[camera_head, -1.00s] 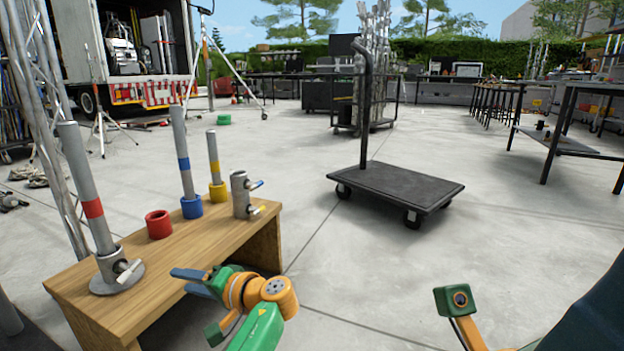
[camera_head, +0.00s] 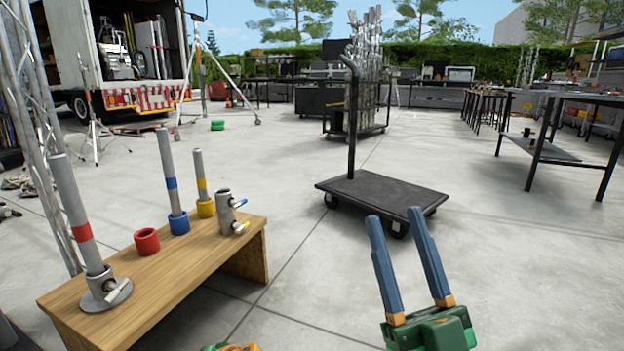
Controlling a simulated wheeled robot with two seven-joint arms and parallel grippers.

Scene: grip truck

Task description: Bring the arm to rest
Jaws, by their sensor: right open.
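My right gripper (camera_head: 394,215) is at the lower right, with its two blue fingers pointing up and spread apart. Nothing is between them. It is clear of the wooden bench (camera_head: 165,285) and appears in front of the black platform cart (camera_head: 385,196). A bit of green and orange arm shows at the bottom edge. My left gripper is not seen. On the bench, a red-banded pipe (camera_head: 72,205) stands slightly tilted in a grey flanged base (camera_head: 106,290). A blue-banded pipe (camera_head: 173,188) stands in a blue collar (camera_head: 180,224), and a yellow-banded pipe (camera_head: 200,172) in a yellow collar (camera_head: 206,208).
An empty red collar (camera_head: 147,242) and a grey coupling with levers (camera_head: 228,213) are on the bench. A truss (camera_head: 42,140) rises at left. Dark tables (camera_head: 570,97) stand at right. Concrete floor (camera_head: 530,260) is open at lower right.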

